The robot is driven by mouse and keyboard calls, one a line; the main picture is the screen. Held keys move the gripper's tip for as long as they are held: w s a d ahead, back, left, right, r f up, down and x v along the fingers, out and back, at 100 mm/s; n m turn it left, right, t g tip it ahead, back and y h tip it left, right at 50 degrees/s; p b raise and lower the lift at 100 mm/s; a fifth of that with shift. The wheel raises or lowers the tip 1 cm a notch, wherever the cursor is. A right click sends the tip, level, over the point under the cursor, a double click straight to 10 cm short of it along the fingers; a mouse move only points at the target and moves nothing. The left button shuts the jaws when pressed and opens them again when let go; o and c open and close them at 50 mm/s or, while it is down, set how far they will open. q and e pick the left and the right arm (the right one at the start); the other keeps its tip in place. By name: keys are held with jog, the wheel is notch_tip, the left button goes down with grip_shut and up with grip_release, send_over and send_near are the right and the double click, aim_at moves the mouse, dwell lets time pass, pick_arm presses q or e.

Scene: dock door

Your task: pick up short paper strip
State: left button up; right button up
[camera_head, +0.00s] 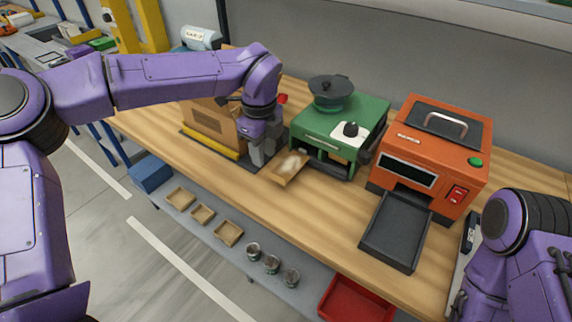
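My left gripper (261,153) points down over the wooden workbench (330,215), close to the front of a cardboard box (213,122). Its grey fingers are small and seen at an angle, so I cannot tell whether they are open or shut. A small tan tray (288,168) with a pale patch on it lies just right of the fingers. I cannot make out a short paper strip for certain; the pale patch is too blurred to name. My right arm is at the lower right, and its gripper is not visible.
A green machine (317,128) with a dark green pot (331,93) stands right of my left gripper. An orange machine (391,147) with a dark tray (396,232) stands further right. Small wooden trays (228,233), cans (271,264) and a red bin (355,301) sit on a lower shelf.

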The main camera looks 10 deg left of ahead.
aim_at(268, 175)
pick_arm(q)
jog(key=f, duration=0.2)
jog(key=f+p, duration=0.1)
jog(key=f, duration=0.2)
jog(key=shift+w+d+f+p, duration=0.25)
jog(key=shift+w+f+p, duration=0.05)
jog(key=shift+p, duration=0.05)
jog(key=shift+s+f, duration=0.1)
grip_shut()
